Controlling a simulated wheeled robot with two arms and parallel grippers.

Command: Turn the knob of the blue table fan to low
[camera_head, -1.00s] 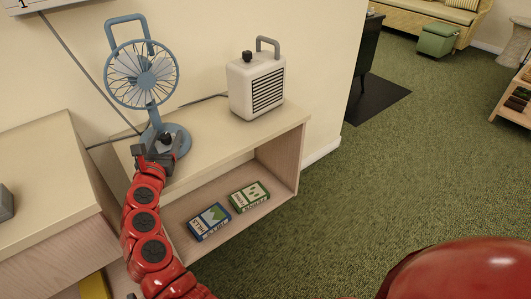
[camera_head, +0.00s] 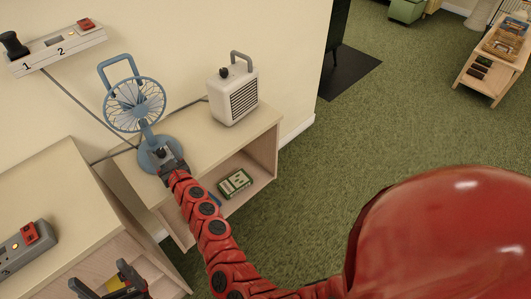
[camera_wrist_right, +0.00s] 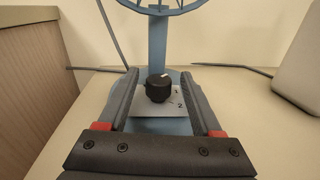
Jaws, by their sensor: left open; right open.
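The blue table fan (camera_head: 134,104) stands on the left part of a low beige shelf unit (camera_head: 190,135). Its round base shows in the right wrist view, with a black knob (camera_wrist_right: 158,88) on a pale plate. The knob has a white mark on its upper rim; "1" and "2" are printed to its right. My right gripper (camera_head: 168,160) is at the fan base, open, its fingers either side of the knob with gaps (camera_wrist_right: 160,85). In the head view it hides part of the base. My left gripper (camera_head: 100,279) is open at the bottom left, away from the fan.
A white heater (camera_head: 233,95) stands right of the fan. A green box (camera_head: 235,183) lies on the lower shelf. A beige cabinet (camera_head: 50,185) holds a grey switch unit (camera_head: 22,248). A socket strip (camera_head: 55,47) is on the wall.

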